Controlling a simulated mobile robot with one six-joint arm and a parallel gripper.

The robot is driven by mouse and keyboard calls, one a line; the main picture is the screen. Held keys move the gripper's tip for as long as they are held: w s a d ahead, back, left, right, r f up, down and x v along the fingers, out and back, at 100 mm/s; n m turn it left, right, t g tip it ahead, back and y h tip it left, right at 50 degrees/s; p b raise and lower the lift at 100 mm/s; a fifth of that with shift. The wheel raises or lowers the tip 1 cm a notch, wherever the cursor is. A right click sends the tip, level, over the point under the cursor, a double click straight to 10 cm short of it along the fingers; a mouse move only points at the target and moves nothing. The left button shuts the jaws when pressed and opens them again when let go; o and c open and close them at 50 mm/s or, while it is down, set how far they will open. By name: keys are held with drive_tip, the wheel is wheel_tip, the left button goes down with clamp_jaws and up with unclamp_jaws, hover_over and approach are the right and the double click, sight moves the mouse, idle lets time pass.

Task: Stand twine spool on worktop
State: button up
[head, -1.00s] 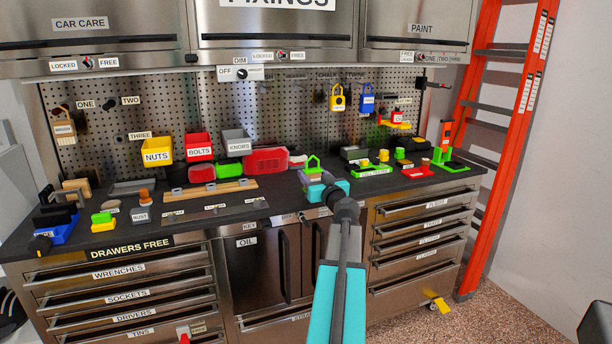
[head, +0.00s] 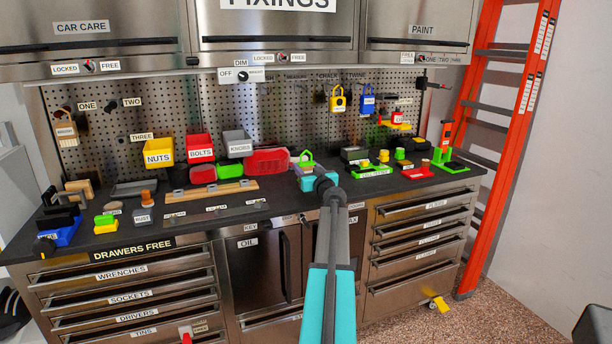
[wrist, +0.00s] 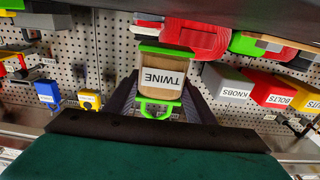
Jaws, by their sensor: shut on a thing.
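The twine spool (wrist: 160,78) has a tan body marked TWINE, green ends and a green loop. It fills the middle of the wrist view, where its label reads upside down. My gripper (wrist: 160,92) is shut on it, with one dark finger on each side. In the head view my gripper (head: 309,180) is over the middle of the worktop (head: 375,187). There the green loop of the spool (head: 306,156) shows above it, and the rest is mostly hidden. I cannot tell whether the spool touches the worktop.
A red case (head: 267,161) lies close behind to the left. A wooden rail (head: 208,190) is further left. Green-based blocks (head: 374,171) and a red tray (head: 417,174) stand to the right. Yellow, red and grey bins hang on the pegboard. The front strip right of my gripper is clear.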

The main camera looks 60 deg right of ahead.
drive_tip(key=shift+w+d, duration=0.3)
drive_tip(key=shift+f+p, duration=0.35)
drive_tip(key=shift+f, duration=1.45)
drive_tip(key=shift+f+b, duration=0.1)
drive_tip(key=shift+b, duration=0.2)
drive_tip(key=o, duration=1.3)
drive_tip(key=shift+r+p, duration=0.2)
drive_tip(key=shift+p, duration=0.2)
drive_tip(key=shift+s+a+f, duration=0.15)
drive_tip(key=shift+s+a, duration=0.15)
drive_tip(key=shift+b+v, duration=1.4)
drive_tip(key=shift+v, duration=4.25)
